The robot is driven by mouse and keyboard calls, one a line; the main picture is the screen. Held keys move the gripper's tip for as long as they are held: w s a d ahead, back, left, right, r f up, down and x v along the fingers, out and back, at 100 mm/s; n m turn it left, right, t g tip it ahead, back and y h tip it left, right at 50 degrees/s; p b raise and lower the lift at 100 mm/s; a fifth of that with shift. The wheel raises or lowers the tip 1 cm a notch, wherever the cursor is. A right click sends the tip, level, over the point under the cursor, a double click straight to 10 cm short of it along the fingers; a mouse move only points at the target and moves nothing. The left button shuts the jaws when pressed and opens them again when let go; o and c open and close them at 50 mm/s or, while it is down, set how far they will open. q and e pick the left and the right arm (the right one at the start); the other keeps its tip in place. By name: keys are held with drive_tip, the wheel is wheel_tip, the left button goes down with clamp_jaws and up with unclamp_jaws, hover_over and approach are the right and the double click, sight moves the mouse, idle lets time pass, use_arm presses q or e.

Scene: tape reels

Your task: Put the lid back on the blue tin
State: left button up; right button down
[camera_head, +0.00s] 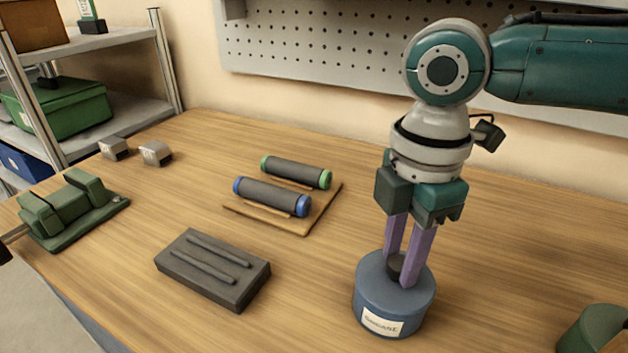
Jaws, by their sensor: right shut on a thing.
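The blue tin (419,312) stands upright on the table at the lower right of the middle, with a white label on its front. Its blue lid (376,287) shows on top, with a dark knob in the middle. I see no clear gap between lid and tin, but cannot tell if the lid is fully seated. My right gripper (398,273) points down from above, its purple fingers shut on the lid's dark knob. The fingers partly hide the knob and the lid's back. My left gripper is not in view.
A wooden board (304,229) holds two dark rollers, one with blue ends and one with green. A dark grey grooved block (185,270) lies left of the tin. A green fixture (70,232) sits at the left, a green round object (590,330) at the lower right.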

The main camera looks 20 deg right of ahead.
unclamp_jaws()
idle(0.8)
drive_tip(key=shift+r+p, duration=0.85)
drive_tip(key=shift+p, duration=0.15)
wheel_tip(320, 180, up, 5)
drive_tip(key=p, duration=0.6)
drive_tip(key=shift+r, duration=0.2)
drive_tip(key=shift+f, duration=0.1)
